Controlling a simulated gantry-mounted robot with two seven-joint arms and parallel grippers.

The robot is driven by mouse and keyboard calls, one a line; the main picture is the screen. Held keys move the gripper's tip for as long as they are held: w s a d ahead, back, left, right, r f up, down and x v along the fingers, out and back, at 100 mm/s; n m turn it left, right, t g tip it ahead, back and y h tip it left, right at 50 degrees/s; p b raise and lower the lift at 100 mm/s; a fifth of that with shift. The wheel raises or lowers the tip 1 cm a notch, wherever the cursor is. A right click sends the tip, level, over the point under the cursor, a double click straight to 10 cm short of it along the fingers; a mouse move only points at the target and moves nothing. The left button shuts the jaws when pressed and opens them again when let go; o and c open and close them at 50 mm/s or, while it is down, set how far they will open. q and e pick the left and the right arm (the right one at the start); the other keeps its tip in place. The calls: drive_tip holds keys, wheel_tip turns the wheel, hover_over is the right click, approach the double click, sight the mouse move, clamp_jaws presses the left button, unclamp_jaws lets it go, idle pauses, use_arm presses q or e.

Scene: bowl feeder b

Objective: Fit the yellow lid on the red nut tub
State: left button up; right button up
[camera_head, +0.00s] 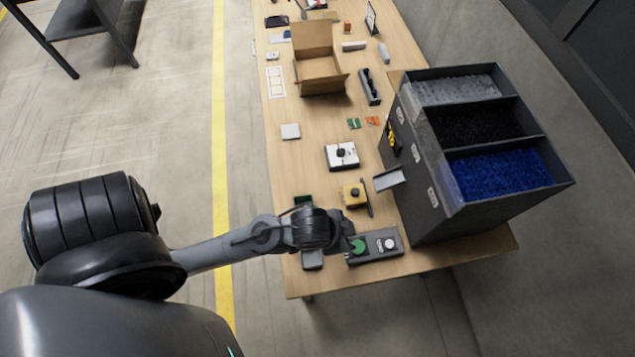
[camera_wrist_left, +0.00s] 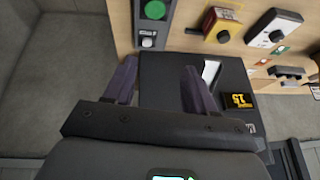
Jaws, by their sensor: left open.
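I cannot make out a yellow lid or a red nut tub for certain in either view. A small red-orange object (camera_head: 347,28) stands near the far end of the table, too small to identify. My left gripper (camera_wrist_left: 158,72) is open, with nothing between its two dark fingers. In the head view my left wrist (camera_head: 318,230) is over the near end of the table, next to the button panel (camera_head: 375,246), and hides part of what lies below. My right gripper is in neither view.
A dark feeder (camera_head: 412,195) with grey, black and blue bins stands at the right, with a small chute (camera_head: 389,179). A yellow box with a black knob (camera_head: 353,195), a white box (camera_head: 342,156) and an open carton (camera_head: 318,70) are on the table. The left-middle tabletop is fairly clear.

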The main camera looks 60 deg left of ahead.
use_arm(q)
drive_tip(key=s+a+n+g, duration=0.2)
drive_tip(key=s+a+n, duration=0.1)
drive_tip(key=s, duration=0.3)
drive_tip(key=shift+s+a+y, duration=0.2)
drive_tip(key=shift+a+y, duration=0.1)
drive_tip(key=shift+a, duration=0.45)
drive_tip(key=shift+r, duration=0.1)
wheel_tip(320, 180, up, 13)
drive_tip(key=p, duration=1.3)
drive_tip(key=shift+r, duration=0.15)
